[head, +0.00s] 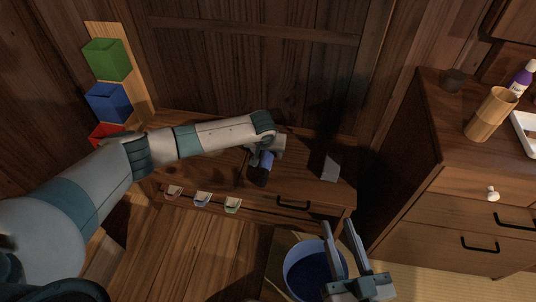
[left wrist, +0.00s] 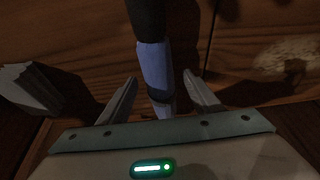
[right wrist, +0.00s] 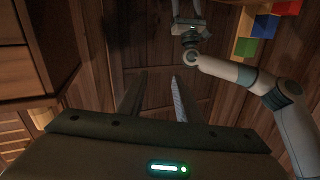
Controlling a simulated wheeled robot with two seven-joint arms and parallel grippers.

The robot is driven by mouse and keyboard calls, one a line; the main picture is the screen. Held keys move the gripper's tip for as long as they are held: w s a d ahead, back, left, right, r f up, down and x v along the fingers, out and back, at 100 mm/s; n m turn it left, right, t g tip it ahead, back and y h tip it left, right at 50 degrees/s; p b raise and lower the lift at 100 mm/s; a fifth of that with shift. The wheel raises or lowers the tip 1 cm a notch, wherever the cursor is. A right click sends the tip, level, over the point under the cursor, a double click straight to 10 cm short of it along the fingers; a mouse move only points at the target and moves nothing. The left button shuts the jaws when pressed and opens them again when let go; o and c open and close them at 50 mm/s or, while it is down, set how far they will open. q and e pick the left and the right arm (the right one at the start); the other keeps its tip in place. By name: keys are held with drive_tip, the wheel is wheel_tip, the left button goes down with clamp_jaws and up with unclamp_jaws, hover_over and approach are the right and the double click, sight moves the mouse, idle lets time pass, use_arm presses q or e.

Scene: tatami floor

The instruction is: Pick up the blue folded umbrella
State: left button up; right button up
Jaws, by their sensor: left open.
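The blue folded umbrella (head: 266,161) has a dark end and lies on the low wooden cabinet top; my left gripper partly hides it in the head view. In the left wrist view the umbrella (left wrist: 153,62) runs lengthwise between the fingers. My left gripper (left wrist: 160,77) is open, with one finger on each side of it and visible gaps. My right gripper (head: 337,223) is away from the umbrella, near the cabinet's front right. Its fingers stand apart and empty in the right wrist view (right wrist: 157,76).
A grey wedge-like object (head: 330,168) stands right of the umbrella. Several small colored trays line the cabinet's front left. A blue-lined bin (head: 297,255) is below the front. Green (head: 107,60), blue (head: 108,103) and red boxes are at left. A drawer chest (head: 440,150) stands right.

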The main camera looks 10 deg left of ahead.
sight(270, 152)
use_arm(q)
drive_tip(key=c, duration=1.3)
drive_tip(key=shift+r, duration=0.1)
